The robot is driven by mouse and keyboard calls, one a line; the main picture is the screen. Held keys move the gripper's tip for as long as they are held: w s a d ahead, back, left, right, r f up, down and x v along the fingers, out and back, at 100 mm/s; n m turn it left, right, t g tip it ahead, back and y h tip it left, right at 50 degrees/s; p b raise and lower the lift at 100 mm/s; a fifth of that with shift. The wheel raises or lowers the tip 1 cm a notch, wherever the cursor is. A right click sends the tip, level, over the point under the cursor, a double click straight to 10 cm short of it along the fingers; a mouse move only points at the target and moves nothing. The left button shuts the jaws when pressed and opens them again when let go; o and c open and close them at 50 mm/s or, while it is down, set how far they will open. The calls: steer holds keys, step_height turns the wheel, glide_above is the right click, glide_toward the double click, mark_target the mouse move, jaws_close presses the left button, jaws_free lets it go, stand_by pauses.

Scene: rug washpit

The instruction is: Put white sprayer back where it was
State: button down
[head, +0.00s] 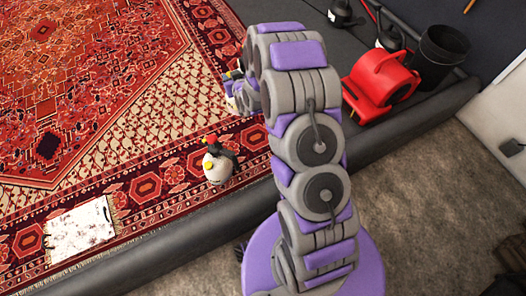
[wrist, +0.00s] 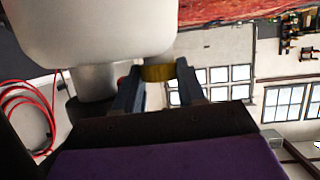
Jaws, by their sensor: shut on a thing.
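My gripper (wrist: 158,84) is shut on a white sprayer (wrist: 95,28). In the wrist view its pale body fills the upper left, with a yellow part (wrist: 158,73) between the fingers. In the head view my gripper (head: 238,95) is at the far end of the arm, over the rug's right side; the arm hides most of the held sprayer, and a little red and yellow shows beside it. Another white sprayer (head: 216,170) with a red and black top and a yellow disc stands upright on the patterned rug, nearer than my gripper and apart from it.
The red rug (head: 75,125) lies inside a dark raised edge (head: 150,245). The rug's middle is clear.

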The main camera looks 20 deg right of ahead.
steer(key=d+f, duration=0.1)
steer(key=f, duration=0.3)
steer(key=d+f, duration=0.1)
steer(key=f, duration=0.4)
steer(key=d+f, duration=0.1)
steer(key=f, duration=0.4)
steer(key=shift+d, duration=0.25)
steer(key=s+d+f, duration=0.1)
steer(key=s+f, duration=0.1)
steer(key=f, duration=0.5)
steer(key=s+d+f+n+y, duration=0.1)
steer(key=s+f, duration=0.2)
steer(key=f, duration=0.4)
steer(key=shift+s, duration=0.3)
steer(key=shift+f, duration=0.1)
step_height(320, 180, down, 10)
steer(key=b, duration=0.3)
steer(key=shift+n, duration=0.3)
steer(key=c, duration=0.7)
jaws_free()
steer(key=shift+s, duration=0.1)
steer(key=shift+o, duration=0.2)
